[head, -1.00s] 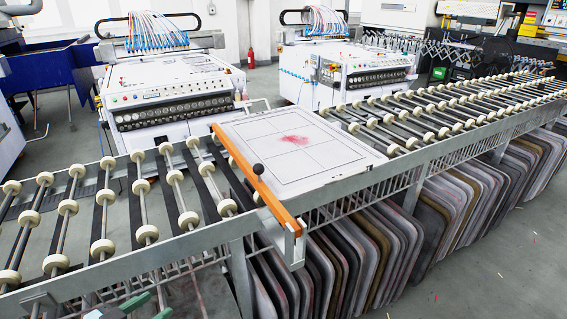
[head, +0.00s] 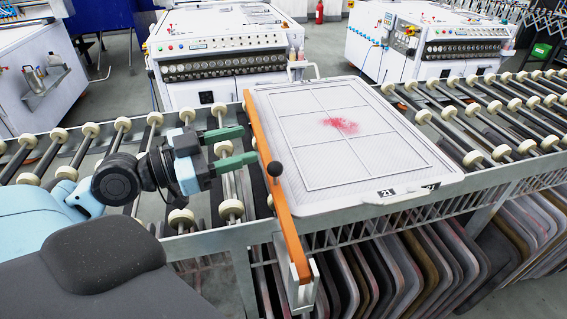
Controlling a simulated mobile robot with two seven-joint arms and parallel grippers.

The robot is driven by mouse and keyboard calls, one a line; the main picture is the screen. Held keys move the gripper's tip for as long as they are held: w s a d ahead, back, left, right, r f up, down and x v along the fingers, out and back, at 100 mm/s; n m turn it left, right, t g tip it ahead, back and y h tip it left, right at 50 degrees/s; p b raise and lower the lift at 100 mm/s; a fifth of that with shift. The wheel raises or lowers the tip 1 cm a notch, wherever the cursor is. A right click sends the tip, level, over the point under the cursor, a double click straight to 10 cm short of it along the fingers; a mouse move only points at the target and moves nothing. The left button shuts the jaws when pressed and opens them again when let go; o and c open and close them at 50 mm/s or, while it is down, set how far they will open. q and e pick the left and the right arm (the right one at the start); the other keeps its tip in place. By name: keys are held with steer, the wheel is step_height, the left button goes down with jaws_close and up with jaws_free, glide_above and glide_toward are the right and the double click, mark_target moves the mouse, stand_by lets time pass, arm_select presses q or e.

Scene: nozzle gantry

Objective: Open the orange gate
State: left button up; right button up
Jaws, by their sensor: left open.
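The orange gate (head: 289,222) is a long bar lying across the roller conveyor, along the left edge of a white gridded tray. A black ball knob (head: 274,169) stands on it near its middle. My left gripper (head: 238,147) has two green fingers, spread apart and empty. It is over the rollers just left of the gate, with its fingertips pointing right toward the bar and apart from the knob. My right gripper is not in view.
The white tray (head: 416,168) with a red smudge rests on the conveyor against the gate's right side. Rollers (head: 487,113) continue to the right. Several rounded panels (head: 430,262) stand upright beneath. White machines (head: 224,62) stand behind the conveyor.

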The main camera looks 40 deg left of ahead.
arm_select(q)
steer(key=b, duration=0.3)
glide_toward(275, 169)
steer(key=w+f, duration=0.2)
steer(key=w, duration=0.1)
steer(key=shift+r+p+x, duration=0.25)
steer(key=shift+p+x, duration=0.95)
steer(key=shift+x, duration=0.75)
steer(key=shift+r+p+x, duration=0.2)
steer(key=shift+p+x, duration=1)
steer(key=shift+x, duration=0.7)
steer(key=shift+d, duration=0.15)
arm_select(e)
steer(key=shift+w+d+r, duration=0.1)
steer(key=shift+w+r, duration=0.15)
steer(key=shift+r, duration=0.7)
arm_select(q)
steer(key=shift+f, duration=0.1)
steer(key=shift+c, duration=0.3)
